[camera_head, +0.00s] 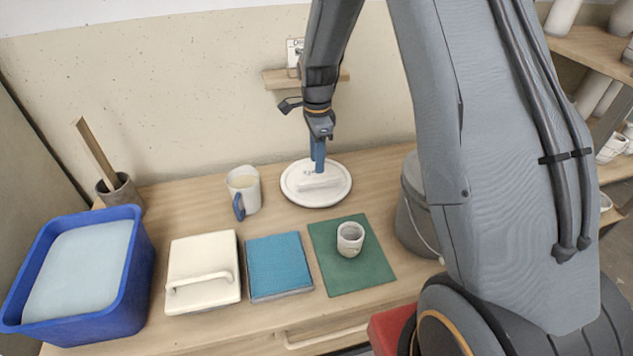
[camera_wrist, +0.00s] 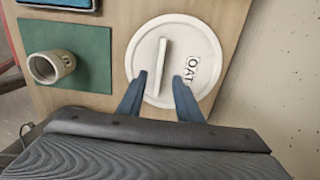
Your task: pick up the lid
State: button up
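A round white lid (camera_head: 294,190) with a bar handle lies at the back middle of the wooden table. In the wrist view the lid (camera_wrist: 205,50) shows dark lettering that looks like "OAT", to the right of its handle (camera_wrist: 163,58). My gripper (camera_head: 318,170) points down over the lid. In the wrist view my gripper (camera_wrist: 160,76) is open, with one blue finger on each side of the handle's near end. I cannot tell whether the fingers touch the lid. A square white slab with a bar handle (camera_head: 205,254) lies at the front left.
A mug (camera_head: 246,187) stands left of the round lid. A green mat (camera_head: 365,275) with a small cup (camera_head: 350,240) lies in front. A grey bucket (camera_head: 411,215) stands right, a blue tub (camera_head: 140,275) far left, and a blue square block (camera_head: 279,265) between slab and mat.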

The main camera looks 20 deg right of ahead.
aim_at(319, 180)
jog(key=f, duration=0.2)
jog(key=f+p, duration=0.1)
jog(key=f, duration=0.2)
jog(key=shift+s+d+f, duration=0.1)
jog(key=shift+d+f, duration=0.15)
jog(key=shift+f, duration=0.1)
jog(key=shift+f+p, duration=0.3)
jog(key=shift+f, duration=0.35)
jog(key=shift+f, duration=0.25)
grip_shut()
